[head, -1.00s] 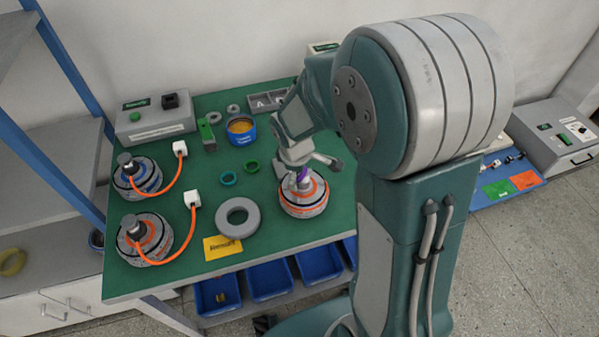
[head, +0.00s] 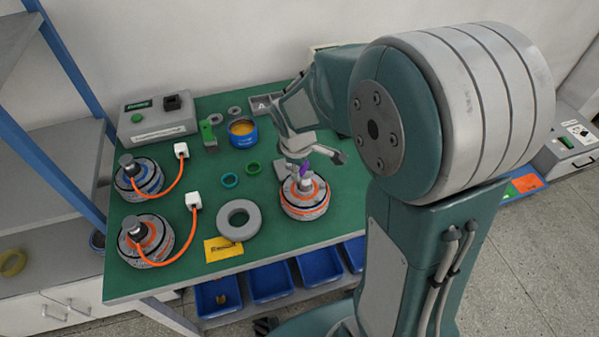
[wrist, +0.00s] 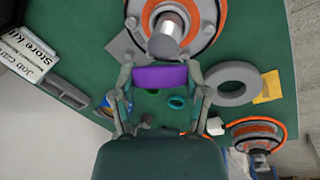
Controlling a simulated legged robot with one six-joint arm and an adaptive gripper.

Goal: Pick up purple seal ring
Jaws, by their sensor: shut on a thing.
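The purple seal ring (wrist: 160,77) is held between the two fingers of my gripper (wrist: 161,80) in the wrist view, seen edge-on as a purple band. In the head view the purple ring (head: 306,168) shows small and partly hidden by my gripper (head: 304,164). It is by the top of the metal shaft of the right-hand hub motor (head: 304,203), which has an orange ring. In the wrist view that hub motor (wrist: 205,43) lies just beyond the ring. Whether the ring touches the shaft cannot be told.
Two wired hub motors (head: 146,238) stand on the left of the green table (head: 190,275). A grey ring (head: 238,219), a yellow card (head: 223,249), teal (head: 230,180) and green (head: 253,168) rings and a blue tub (head: 242,132) lie between. Blue bins (head: 269,283) hang below the front edge.

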